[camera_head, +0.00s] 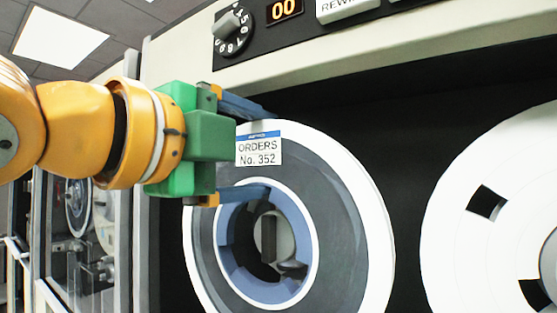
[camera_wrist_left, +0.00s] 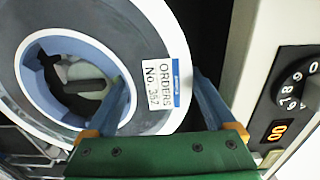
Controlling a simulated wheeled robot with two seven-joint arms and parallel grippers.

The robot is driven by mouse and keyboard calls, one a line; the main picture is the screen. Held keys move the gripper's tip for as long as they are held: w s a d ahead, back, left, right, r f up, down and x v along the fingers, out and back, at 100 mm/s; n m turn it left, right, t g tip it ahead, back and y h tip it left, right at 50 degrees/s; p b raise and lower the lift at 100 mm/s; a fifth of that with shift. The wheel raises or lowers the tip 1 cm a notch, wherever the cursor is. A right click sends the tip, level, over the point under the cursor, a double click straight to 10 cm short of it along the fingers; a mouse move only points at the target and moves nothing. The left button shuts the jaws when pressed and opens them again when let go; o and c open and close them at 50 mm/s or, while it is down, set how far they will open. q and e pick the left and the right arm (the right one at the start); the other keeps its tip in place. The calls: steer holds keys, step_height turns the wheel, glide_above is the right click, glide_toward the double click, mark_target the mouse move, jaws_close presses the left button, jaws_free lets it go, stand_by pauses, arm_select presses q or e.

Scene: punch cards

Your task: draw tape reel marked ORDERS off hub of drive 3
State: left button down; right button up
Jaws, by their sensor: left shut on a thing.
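The tape reel (camera_head: 355,215) has a white rim, dark grey tape and a blue inner ring; its label reads ORDERS No. 352. It also shows in the left wrist view (camera_wrist_left: 110,40). My left gripper (camera_head: 268,152) is shut on the reel, one blue finger at the outer rim above the label, the other inside the inner ring. The wrist view shows both fingers (camera_wrist_left: 160,80) astride the label. The grey hub (camera_head: 285,240) shows through the reel's opening, off-centre with a dark gap around it. How far the reel stands from the hub cannot be told. My right gripper is out of view.
A second white reel (camera_head: 450,215) stands close on the right in the same dark recess. Above is a cream panel with a dial (camera_head: 232,28), an orange 00 display (camera_head: 284,9) and a rewind button (camera_head: 345,8). A glass-fronted cabinet (camera_head: 88,225) is on the left.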

arm_select(q)
steer(key=shift+b+v, duration=0.6)
steer(key=shift+v, duration=0.85)
steer(key=shift+r, duration=0.1)
steer(key=shift+s+a+b, duration=0.35)
steer(key=shift+s, duration=0.1)
steer(key=b+v, duration=0.2)
steer(key=v, duration=0.8)
steer(key=shift+w+d, duration=0.1)
